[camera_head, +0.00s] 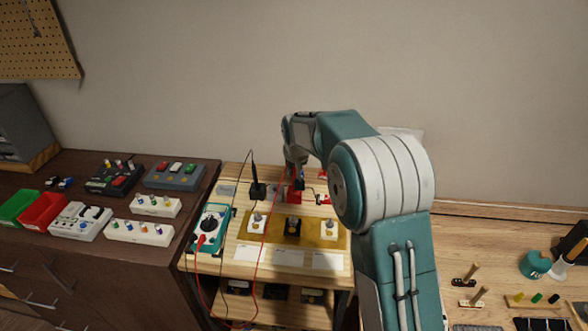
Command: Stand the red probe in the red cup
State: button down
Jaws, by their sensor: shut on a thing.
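My gripper (296,168) points down over the back of the small wooden table. It is shut on the red probe, which is mostly hidden by the fingers; a red lead rises to it from the teal multimeter (210,228). The red cup (294,197) is directly below the gripper, partly covered by it. I cannot tell whether the probe's tip is inside the cup or above it. The black probe (253,168) stands in the black cup (257,190), to the left.
A yellowish board (275,228) with several small parts lies in front of the cups. The red lead hangs across the table. A dark bench (150,230) with pedals and bins stands left; a wooden bench (480,232) with tools is right.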

jog(key=shift+f, duration=0.45)
jog(key=c, duration=0.6)
grip_release()
jog(key=shift+c, duration=0.2)
jog(key=o, duration=0.4)
notch_tip(320, 180, up, 7)
dwell(0.4)
